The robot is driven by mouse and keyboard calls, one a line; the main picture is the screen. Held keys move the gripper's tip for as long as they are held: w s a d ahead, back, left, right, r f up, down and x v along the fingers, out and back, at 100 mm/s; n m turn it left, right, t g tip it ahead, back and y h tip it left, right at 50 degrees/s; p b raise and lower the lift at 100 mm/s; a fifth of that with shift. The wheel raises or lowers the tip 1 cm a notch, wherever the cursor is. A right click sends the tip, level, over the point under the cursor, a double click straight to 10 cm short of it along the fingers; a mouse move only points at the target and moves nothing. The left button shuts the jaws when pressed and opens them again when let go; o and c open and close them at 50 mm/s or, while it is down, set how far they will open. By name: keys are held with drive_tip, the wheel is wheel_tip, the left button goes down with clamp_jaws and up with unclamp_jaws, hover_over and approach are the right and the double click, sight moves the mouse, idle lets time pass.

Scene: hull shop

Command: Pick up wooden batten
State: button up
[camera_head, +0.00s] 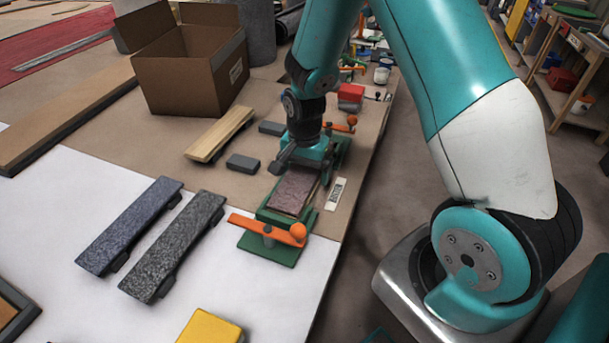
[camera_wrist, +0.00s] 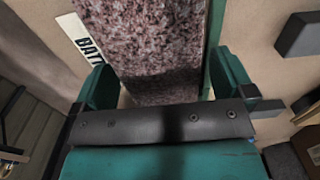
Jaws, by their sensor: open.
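A pale wooden batten (camera_head: 220,134) lies on the brown bench top in the head view, left of my gripper and in front of the cardboard box. My gripper (camera_head: 301,165) is open, over the far end of a green clamping fixture (camera_head: 270,250). The fixture holds a reddish-brown speckled strip (camera_head: 293,191). In the wrist view, my open gripper (camera_wrist: 166,85) has this speckled strip (camera_wrist: 155,45) ahead of and between its fingers. I cannot tell whether they touch it.
Two dark speckled strips (camera_head: 130,226) (camera_head: 175,245) lie on the white sheet at left. Small grey blocks (camera_head: 243,163) lie near the fixture. An open cardboard box (camera_head: 190,80) stands behind. Orange clamp handles (camera_head: 268,230) stick out of the fixture. A yellow block (camera_head: 210,328) is in front.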

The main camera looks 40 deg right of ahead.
drive_tip(key=shift+c, duration=0.5)
drive_tip(key=c, duration=0.8)
